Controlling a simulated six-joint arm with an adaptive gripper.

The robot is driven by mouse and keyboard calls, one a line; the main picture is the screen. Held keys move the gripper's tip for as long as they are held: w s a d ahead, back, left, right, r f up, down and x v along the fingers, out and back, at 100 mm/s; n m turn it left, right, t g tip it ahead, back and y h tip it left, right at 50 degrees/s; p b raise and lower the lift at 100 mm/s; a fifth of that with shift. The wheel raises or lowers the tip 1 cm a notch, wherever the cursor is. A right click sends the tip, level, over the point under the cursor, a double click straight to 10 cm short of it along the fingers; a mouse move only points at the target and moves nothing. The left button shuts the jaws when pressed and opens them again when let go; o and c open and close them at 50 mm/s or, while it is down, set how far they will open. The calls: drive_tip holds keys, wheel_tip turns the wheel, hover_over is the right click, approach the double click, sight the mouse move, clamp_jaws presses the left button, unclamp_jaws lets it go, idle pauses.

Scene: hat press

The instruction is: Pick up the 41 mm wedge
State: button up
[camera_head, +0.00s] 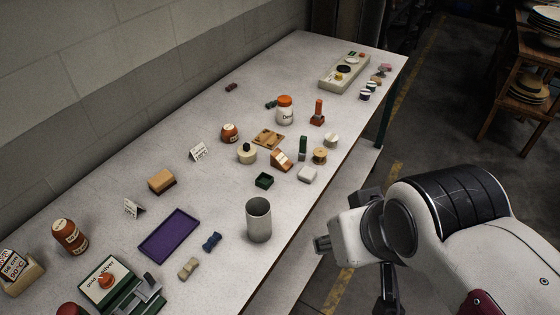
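A small brown wooden wedge (281,160) with a pale label on its sloping face sits on the long pale table (215,120), near the middle. Its printing is too small to read, so I cannot confirm 41 mm. My gripper (324,243) is at the lower right, off the table's front edge and well apart from the wedge. Its fingers are seen at an angle and partly hidden, so I cannot tell whether they are open. Nothing visible is held in it.
A grey cup (259,219) stands between the wedge and the near edge. A purple tray (169,235) lies left.

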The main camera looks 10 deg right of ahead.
drive_tip(key=w+d+r+n+t+h, duration=0.1)
drive_tip(key=w+d+n+t, duration=0.3)
drive_tip(key=w, duration=1.2)
drive_tip(key=w+d+m+t+h, duration=0.1)
drive_tip(key=w+d, duration=0.6)
drive_tip(key=w, duration=0.9)
drive_tip(key=w+a+f+n+t+y, duration=0.1)
drive_tip(key=w+a+f+n+y, duration=0.3)
drive_tip(key=w+f, duration=0.5)
drive_tip(key=n+g+y, duration=0.1)
drive_tip(key=y, duration=0.6)
approach(276, 153)
drive_tip(key=shift+w+a+r, duration=0.25)
drive_tip(key=shift+w+a, duration=0.65)
drive_tip(key=shift+w, duration=0.1)
drive_tip(key=shift+d+f, duration=0.15)
drive_tip(key=shift+f, duration=0.4)
drive_tip(key=shift+x, duration=1.35)
drive_tip(key=shift+f, duration=0.1)
